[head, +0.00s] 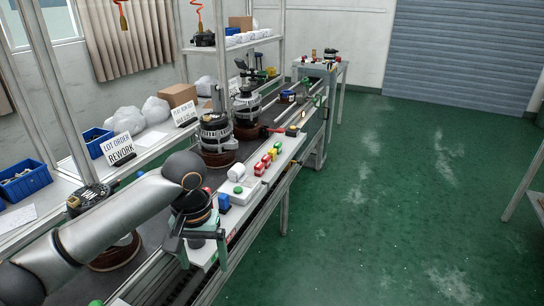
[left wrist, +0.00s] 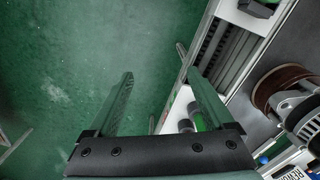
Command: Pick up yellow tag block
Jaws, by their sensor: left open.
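In the left wrist view my left gripper (left wrist: 160,75) shows two spread fingers over floor and the line's edge; no yellow block shows there. My right gripper is not in view.
A blue block (head: 224,202) and a white box with a green button (head: 238,191) stand on the ledge near my gripper. Alternators (head: 215,135) stand on the conveyor to the left. Green floor (head: 400,200) is clear.

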